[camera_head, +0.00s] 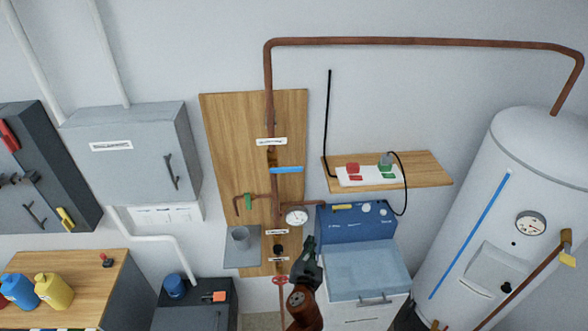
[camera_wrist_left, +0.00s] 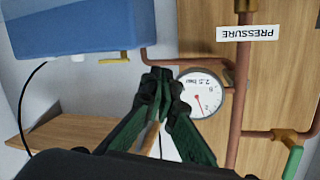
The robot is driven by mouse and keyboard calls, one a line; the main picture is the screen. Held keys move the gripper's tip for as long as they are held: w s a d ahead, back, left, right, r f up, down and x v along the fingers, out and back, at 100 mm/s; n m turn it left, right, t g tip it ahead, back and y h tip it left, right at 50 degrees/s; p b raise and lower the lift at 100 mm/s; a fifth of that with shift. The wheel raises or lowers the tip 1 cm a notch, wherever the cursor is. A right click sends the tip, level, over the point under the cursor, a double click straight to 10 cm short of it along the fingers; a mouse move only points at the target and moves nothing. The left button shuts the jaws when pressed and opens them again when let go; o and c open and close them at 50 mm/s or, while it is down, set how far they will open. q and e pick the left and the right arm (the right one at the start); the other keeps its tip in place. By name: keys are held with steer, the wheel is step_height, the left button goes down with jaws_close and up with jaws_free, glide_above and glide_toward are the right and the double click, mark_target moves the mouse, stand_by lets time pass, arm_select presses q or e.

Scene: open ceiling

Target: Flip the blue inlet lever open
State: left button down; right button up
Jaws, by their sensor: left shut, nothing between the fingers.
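The blue inlet lever (camera_head: 286,169) lies about level across the vertical copper pipe (camera_head: 268,90) on the wooden board, extending to the right of the pipe. The blue lever does not show in the wrist view. My right gripper does not show.
A green-handled side tap (camera_head: 248,201) and a red valve wheel (camera_head: 280,280) are on the pipework. A blue-backed sink unit (camera_head: 350,222) is right of my gripper. A wooden shelf (camera_head: 430,168) with sockets and cable juts out above it. A white tank (camera_head: 490,200) stands right.

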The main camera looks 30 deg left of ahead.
arm_select(q)
steer(key=s+r+n+t+y+p, duration=0.1)
steer(key=s+r+n+y, duration=0.2)
steer(key=r, duration=1.3)
steer(key=s+a+r+n+t+y+p, duration=0.1)
steer(key=s+r, duration=0.4)
steer(key=r, duration=1)
steer(key=n+t+y, duration=0.1)
steer(key=n+y, duration=0.1)
steer(key=shift+a+r+n+p, duration=0.2)
steer(key=shift+r+n+p, duration=0.1)
steer(key=shift+r+p, duration=0.1)
step_height(320, 180, up, 4)
steer(key=p, duration=0.6)
glide_above(294, 170)
steer(key=s, duration=0.1)
steer(key=f, duration=0.4)
steer(key=shift+s+d+f+p, duration=0.25)
steer(key=shift+s+d+p, duration=0.1)
steer(key=shift+s+p, duration=0.05)
steer(key=shift+f, duration=0.2)
steer(key=shift+d, duration=0.1)
